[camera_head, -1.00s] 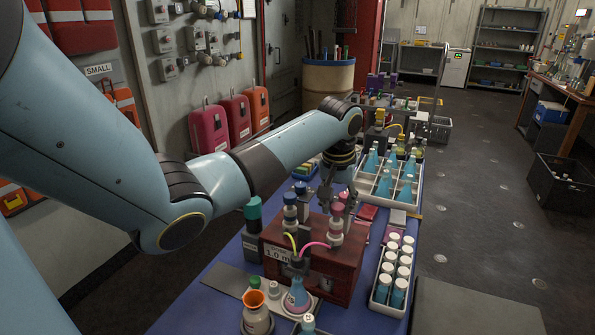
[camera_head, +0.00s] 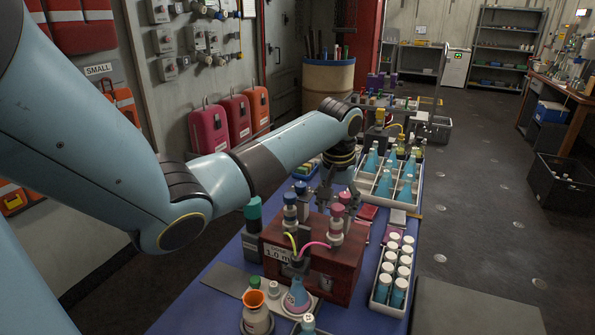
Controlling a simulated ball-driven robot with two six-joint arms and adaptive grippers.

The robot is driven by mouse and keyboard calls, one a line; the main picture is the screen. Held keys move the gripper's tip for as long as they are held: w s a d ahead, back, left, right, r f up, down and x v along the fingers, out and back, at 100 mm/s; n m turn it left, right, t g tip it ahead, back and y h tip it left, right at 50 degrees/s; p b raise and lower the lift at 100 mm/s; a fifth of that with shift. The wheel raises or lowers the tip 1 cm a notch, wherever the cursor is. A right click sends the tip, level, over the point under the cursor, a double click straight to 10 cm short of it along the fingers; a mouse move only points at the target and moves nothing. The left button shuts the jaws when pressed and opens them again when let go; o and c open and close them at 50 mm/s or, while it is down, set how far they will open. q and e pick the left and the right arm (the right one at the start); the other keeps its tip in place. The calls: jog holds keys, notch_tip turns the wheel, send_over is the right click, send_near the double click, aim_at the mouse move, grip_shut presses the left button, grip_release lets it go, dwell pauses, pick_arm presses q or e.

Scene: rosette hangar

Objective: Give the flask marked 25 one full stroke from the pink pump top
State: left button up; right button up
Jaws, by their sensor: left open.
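The pink pump top (camera_head: 337,209) stands on the right of a dark red wooden box (camera_head: 338,270) marked 1.0. A second pump, with a blue top (camera_head: 290,198), stands left of it. My right gripper does not show.

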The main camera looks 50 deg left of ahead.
pick_arm(q)
jog(key=shift+r+p, duration=2.6)
jog(key=shift+p, duration=0.5)
jog(key=shift+r, duration=0.9)
jog(key=shift+s+f, duration=0.1)
jog(key=shift+s, duration=0.05)
